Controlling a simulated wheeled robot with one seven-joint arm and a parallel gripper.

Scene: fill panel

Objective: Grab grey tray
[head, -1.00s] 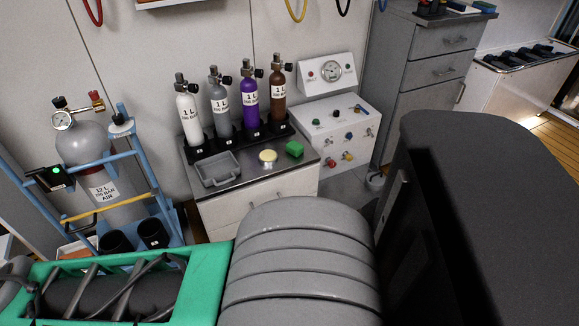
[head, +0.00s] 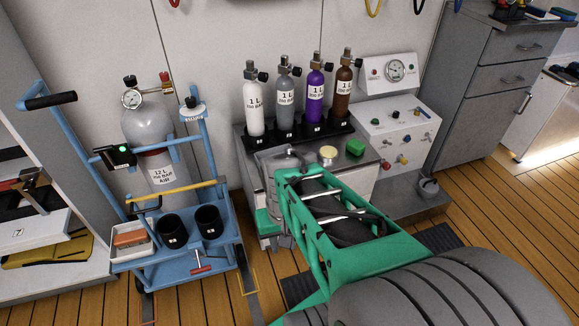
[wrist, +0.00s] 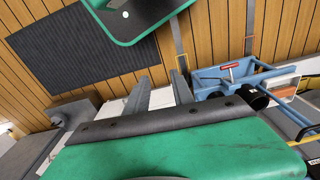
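A blue cart (head: 187,250) with a large cylinder stands to the left. Wooden floor lies in front.

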